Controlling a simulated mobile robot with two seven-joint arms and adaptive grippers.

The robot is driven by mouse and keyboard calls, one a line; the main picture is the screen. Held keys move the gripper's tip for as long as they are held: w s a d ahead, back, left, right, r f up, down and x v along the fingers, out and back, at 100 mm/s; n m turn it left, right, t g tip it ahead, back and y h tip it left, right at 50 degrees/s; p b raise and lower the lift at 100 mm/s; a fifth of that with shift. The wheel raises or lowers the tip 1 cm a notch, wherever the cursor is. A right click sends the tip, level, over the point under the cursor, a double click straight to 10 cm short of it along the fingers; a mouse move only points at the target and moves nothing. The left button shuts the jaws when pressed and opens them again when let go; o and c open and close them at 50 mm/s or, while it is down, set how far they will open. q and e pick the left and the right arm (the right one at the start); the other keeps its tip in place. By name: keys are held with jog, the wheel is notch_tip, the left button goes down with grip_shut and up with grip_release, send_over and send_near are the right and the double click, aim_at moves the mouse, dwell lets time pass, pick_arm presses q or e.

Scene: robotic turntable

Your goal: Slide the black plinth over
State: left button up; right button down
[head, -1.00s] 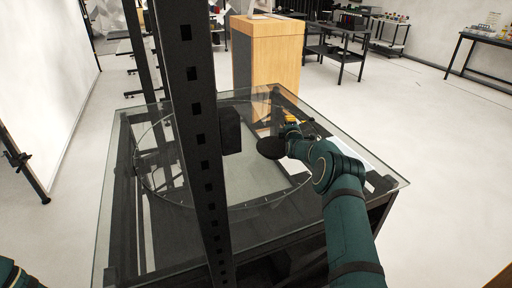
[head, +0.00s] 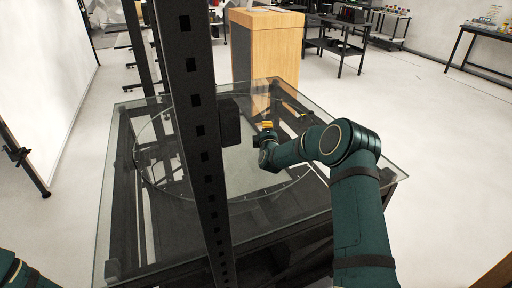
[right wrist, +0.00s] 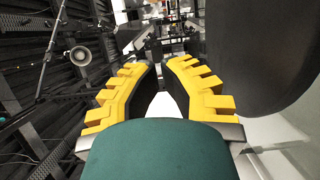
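The black plinth (head: 230,122) is a dark upright block on the glass turntable (head: 255,188). A perforated black post hides its left part in the head view. A large dark surface at the upper right of the right wrist view (right wrist: 262,50) appears to be the plinth, close by. My right gripper (head: 267,125), with yellow fingers, is just right of the plinth. In the right wrist view its fingers (right wrist: 161,66) stand apart with nothing between them. I cannot tell whether it touches the plinth. My left gripper is not in view; only part of my left arm shows.
The perforated black post (head: 193,130) crosses the view in front of the turntable. A wooden pedestal (head: 266,48) stands behind the glass table. Black shelving tables (head: 335,45) are farther back. The floor to the right is clear.

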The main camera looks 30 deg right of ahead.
jog(key=s+a, duration=0.1)
jog(key=a, duration=0.3)
jog(key=s+a, duration=0.1)
jog(key=a, duration=0.1)
jog(key=shift+s+a, duration=0.25)
jog(key=shift+s, duration=0.1)
notch_tip(320, 180, down, 6)
jog(key=shift+r+b, duration=0.25)
jog(key=shift+b, duration=0.65)
jog(key=shift+w+d+r, duration=0.2)
jog(key=shift+d, duration=0.3)
jog(key=shift+w+d+f, duration=0.2)
jog(key=shift+w+d, duration=0.05)
jog(key=shift+d, duration=0.15)
jog(key=shift+w+d+r, duration=0.15)
jog(key=shift+w+d, duration=0.05)
jog(key=shift+d, duration=0.45)
jog(key=shift+w+d+r, duration=0.1)
jog(key=shift+w+d, duration=0.1)
jog(key=shift+d, duration=0.4)
jog(key=shift+a, duration=0.1)
